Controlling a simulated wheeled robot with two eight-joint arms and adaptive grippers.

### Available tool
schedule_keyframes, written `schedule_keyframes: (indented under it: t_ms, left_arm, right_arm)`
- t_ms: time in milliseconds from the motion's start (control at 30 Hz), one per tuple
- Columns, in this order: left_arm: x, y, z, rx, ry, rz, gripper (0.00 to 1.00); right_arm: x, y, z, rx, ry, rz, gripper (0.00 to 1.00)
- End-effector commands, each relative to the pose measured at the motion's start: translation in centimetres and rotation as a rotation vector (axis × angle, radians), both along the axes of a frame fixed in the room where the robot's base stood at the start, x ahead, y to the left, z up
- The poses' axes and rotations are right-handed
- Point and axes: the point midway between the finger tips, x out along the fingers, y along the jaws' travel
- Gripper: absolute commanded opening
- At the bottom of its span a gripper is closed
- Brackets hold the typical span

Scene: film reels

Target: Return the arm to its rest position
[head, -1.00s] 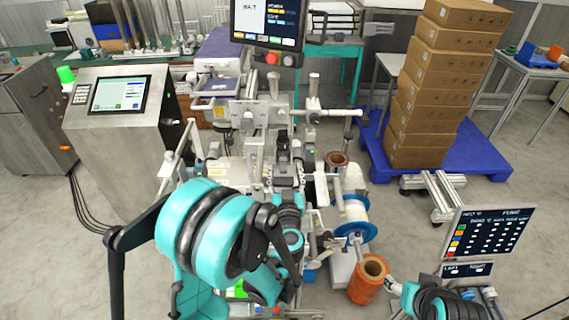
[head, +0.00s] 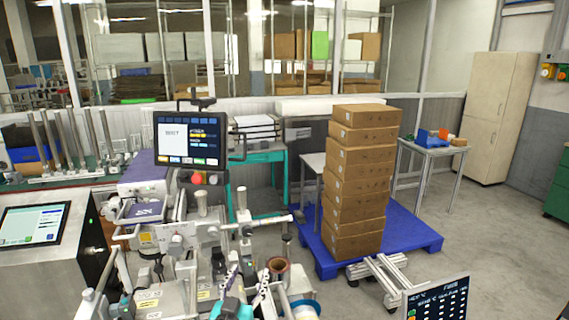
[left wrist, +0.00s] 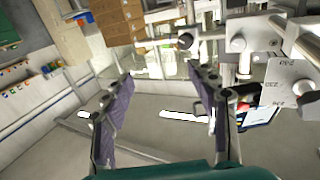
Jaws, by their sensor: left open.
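My left gripper (head: 247,278) shows at the bottom of the head view, with its teal body cut off by the lower edge. It also shows in the left wrist view (left wrist: 160,76), its two purple-padded fingers wide apart with nothing between them. It is in front of the grey machine (head: 185,262); whether it touches any part cannot be told. My right gripper is not in view.
A brown roll (head: 278,265) and a blue-rimmed spool (head: 304,311) are close right of the left gripper. A monitor (head: 188,139) stands above the machine. Stacked boxes (head: 357,185) stand on a blue pallet (head: 418,235). Open floor lies at right.

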Motion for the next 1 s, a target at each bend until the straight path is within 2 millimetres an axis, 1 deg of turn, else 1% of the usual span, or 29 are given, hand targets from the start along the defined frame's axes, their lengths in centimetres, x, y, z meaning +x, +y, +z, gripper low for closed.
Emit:
schedule_keyframes:
  t_ms: [33,67,133,167,233,267,300,367,400,500,533,600,700,1000]
  left_arm:
    - [-1.4,-0.5,0.0,0.010,0.052,-0.049,0.59]
    - [-2.2,-0.9,-0.3,0.015,0.094,-0.078,0.59]
    - [-4.5,-1.2,-1.5,0.030,0.206,-0.126,0.59]
    - [-5.6,-1.1,-2.2,0.035,0.261,-0.139,0.59]
    - [-8.4,-0.4,-4.1,0.048,0.396,-0.143,0.59]
    - [-9.7,0.1,-5.0,0.053,0.458,-0.136,0.59]
    - [-11.5,1.0,-6.1,0.059,0.535,-0.117,0.59]
    - [-14.1,2.5,-7.7,0.065,0.646,-0.075,0.59]
    - [-15.7,3.5,-8.7,0.067,0.711,-0.041,0.59]
    - [-19.2,5.9,-10.4,0.071,0.839,0.047,0.59]
    - [-20.0,6.5,-10.7,0.073,0.866,0.070,0.59]
    - [-21.4,7.6,-11.3,0.073,0.911,0.112,0.59]
    - [-22.3,8.3,-11.6,0.074,0.940,0.144,0.59]
    - [-22.4,8.3,-11.6,0.072,0.943,0.147,0.59]
  right_arm:
    - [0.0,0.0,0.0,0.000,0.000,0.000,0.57]
    - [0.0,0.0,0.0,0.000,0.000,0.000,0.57]
    - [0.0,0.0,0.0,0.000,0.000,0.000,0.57]
    - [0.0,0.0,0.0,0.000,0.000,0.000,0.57]
    - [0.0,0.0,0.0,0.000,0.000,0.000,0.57]
    - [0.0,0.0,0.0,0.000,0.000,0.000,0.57]
    - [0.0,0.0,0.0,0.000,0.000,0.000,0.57]
    - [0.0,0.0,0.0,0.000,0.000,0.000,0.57]
    - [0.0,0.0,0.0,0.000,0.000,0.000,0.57]
    - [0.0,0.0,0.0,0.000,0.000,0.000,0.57]
    - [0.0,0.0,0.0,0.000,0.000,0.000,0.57]
    - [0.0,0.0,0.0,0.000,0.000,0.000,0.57]
    - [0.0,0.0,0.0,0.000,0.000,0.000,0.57]
    - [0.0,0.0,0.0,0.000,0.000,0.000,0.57]
